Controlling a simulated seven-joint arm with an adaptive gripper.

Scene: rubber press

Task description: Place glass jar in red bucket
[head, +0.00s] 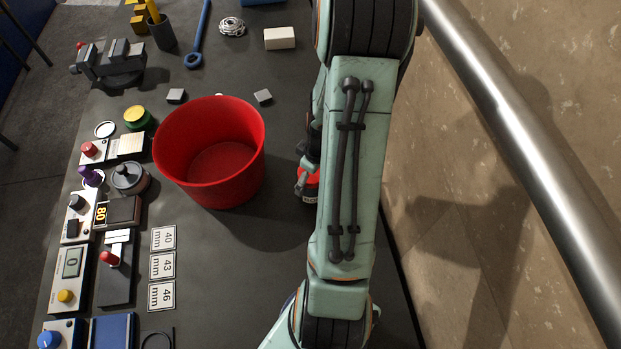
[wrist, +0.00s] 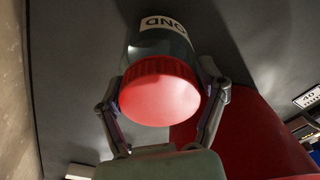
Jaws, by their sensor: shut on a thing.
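The glass jar (wrist: 160,95) has a red lid and a white label with dark letters. In the wrist view my gripper (wrist: 165,88) is shut on it, with one finger on each side of the lid. In the head view the jar (head: 309,186) shows only partly beside my arm, to the right of the red bucket; my gripper (head: 304,168) is mostly hidden behind the arm. The red bucket (head: 210,160) stands open on the bench, and its visible inside looks empty. Its red wall (wrist: 262,135) also shows in the wrist view, at the lower right. The jar is outside the bucket.
The dark bench (head: 230,290) is clear in front of the bucket. Devices, a grey pot (head: 130,177) and number cards (head: 162,267) lie left of it. A vise (head: 110,62), a white block (head: 280,38) and small grey blocks are behind. A wall is on the right.

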